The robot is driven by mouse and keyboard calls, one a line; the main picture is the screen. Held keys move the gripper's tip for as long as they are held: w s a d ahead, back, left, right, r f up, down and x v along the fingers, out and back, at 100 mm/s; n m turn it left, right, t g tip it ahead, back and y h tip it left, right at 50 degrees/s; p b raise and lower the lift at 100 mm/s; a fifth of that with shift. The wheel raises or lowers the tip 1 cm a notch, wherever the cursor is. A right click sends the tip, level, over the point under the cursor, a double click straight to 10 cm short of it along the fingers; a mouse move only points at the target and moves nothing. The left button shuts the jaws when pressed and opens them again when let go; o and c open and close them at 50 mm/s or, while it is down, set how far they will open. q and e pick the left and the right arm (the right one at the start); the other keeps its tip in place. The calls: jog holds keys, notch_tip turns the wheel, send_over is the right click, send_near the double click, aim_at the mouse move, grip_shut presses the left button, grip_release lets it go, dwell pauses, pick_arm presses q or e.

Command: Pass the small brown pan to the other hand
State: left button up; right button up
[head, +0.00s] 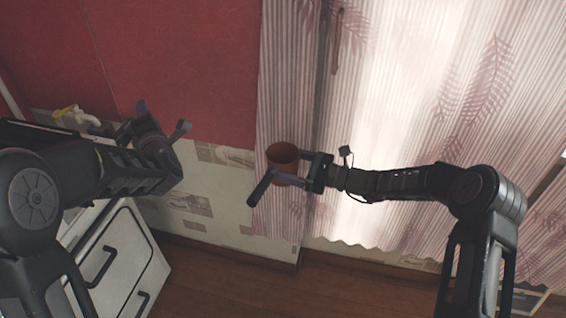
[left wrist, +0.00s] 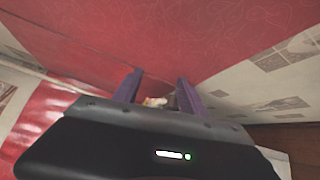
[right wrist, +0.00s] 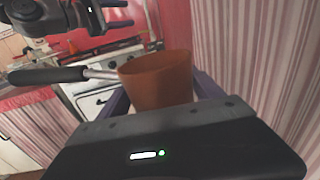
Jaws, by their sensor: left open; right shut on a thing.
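The small brown pan (head: 283,155) is held up in the air in front of the curtain in the head view. Its dark handle (head: 262,187) points down and left. My right gripper (head: 304,168) is shut on the pan's body from the right. In the right wrist view the pan (right wrist: 157,82) sits between the fingers, with its handle (right wrist: 45,76) reaching left, away from the gripper. My left gripper (head: 162,119) is open and empty, left of the pan and apart from it. In the left wrist view its two fingers (left wrist: 158,90) stand apart; the pan does not show there.
A white stove or cabinet (head: 125,255) with dark handles stands at lower left. A yellowish item (head: 75,115) lies on the counter behind my left arm. A red wall (head: 190,60) and striped curtain (head: 400,110) are behind. The air between the grippers is clear.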

jog(key=shift+r, duration=0.15)
pick_arm(q)
jog(key=s+a+f+m+g+h, duration=0.1)
jog(key=s+a+f+g, duration=0.15)
jog(key=f, duration=1.25)
jog(key=s+d+f+m+g+h, duration=0.2)
jog(key=s+d+f+m, duration=0.15)
jog(key=s+f, duration=0.4)
jog(key=s+d+f+m+g+h, duration=0.25)
jog(key=s+d+f, duration=0.2)
jog(key=f, duration=0.65)
jog(key=s+d+f+m+g+h, duration=0.2)
jog(key=s+d+f+m+g, duration=0.2)
jog(key=s+d+m, duration=0.4)
jog(key=s+d+f+m+g+h, duration=0.3)
jog(key=s+d+m, duration=0.5)
jog(key=s, duration=1)
jog(key=shift+d+f+m+g, duration=0.4)
jog(key=shift+d+f, duration=0.45)
jog(key=shift+d, duration=0.1)
